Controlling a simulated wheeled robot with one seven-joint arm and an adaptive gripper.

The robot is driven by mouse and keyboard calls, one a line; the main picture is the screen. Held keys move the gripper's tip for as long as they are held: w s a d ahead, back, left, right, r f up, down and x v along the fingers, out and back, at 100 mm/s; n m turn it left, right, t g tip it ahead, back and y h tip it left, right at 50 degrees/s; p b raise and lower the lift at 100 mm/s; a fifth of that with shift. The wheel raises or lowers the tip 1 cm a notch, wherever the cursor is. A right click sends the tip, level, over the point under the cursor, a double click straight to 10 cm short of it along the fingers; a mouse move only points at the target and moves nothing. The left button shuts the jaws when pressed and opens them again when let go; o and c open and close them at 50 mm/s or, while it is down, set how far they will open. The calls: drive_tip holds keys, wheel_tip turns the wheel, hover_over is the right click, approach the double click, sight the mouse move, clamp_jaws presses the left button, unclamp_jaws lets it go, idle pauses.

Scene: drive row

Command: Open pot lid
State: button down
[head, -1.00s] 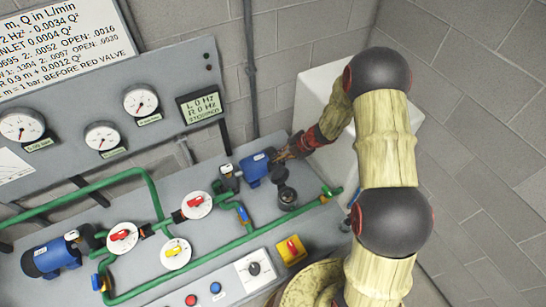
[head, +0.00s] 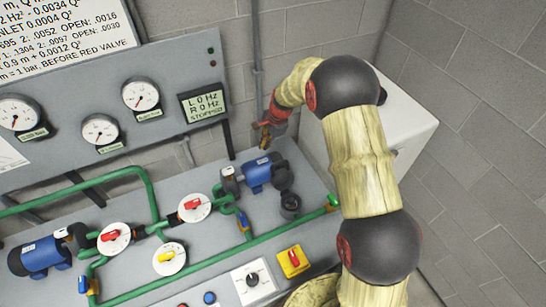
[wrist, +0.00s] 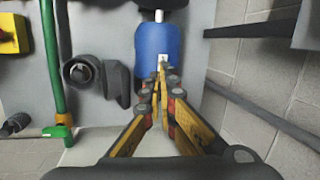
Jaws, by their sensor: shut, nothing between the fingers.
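A small dark pot (head: 290,204) stands on the grey panel at the right end of the pipework, just below the right blue pump (head: 258,173). The wrist view shows the dark round pot part (wrist: 82,72) from above, left of the blue pump body (wrist: 157,45). I cannot tell where its lid ends and its body begins. My gripper (head: 264,138) is raised behind the pump, apart from the pot. In the wrist view its yellow-and-black fingers (wrist: 162,78) are shut and empty, their tips over the blue pump in the picture.
Green pipes (head: 190,278) run across the panel, with red and yellow valve handles. A yellow switch box (head: 293,262) lies near the front edge. A display (head: 204,105) and gauges stand behind. A white box (head: 400,118) stands at the right, behind my arm.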

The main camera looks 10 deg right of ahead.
drive_tip(key=w+d+r+n+h, duration=0.2)
drive_tip(key=d+n, duration=0.2)
drive_tip(key=n, duration=1.2)
drive_tip(key=f, duration=0.3)
drive_tip(key=w+f, duration=0.1)
drive_tip(key=f, duration=0.3)
drive_tip(key=w+f, duration=0.1)
drive_tip(key=f, duration=0.2)
drive_tip(key=shift+a+f, duration=0.2)
drive_tip(key=shift+a, duration=0.15)
drive_tip(key=s, duration=0.4)
drive_tip(key=shift+d+r+p, duration=0.35)
drive_tip(key=shift+d+p, duration=0.05)
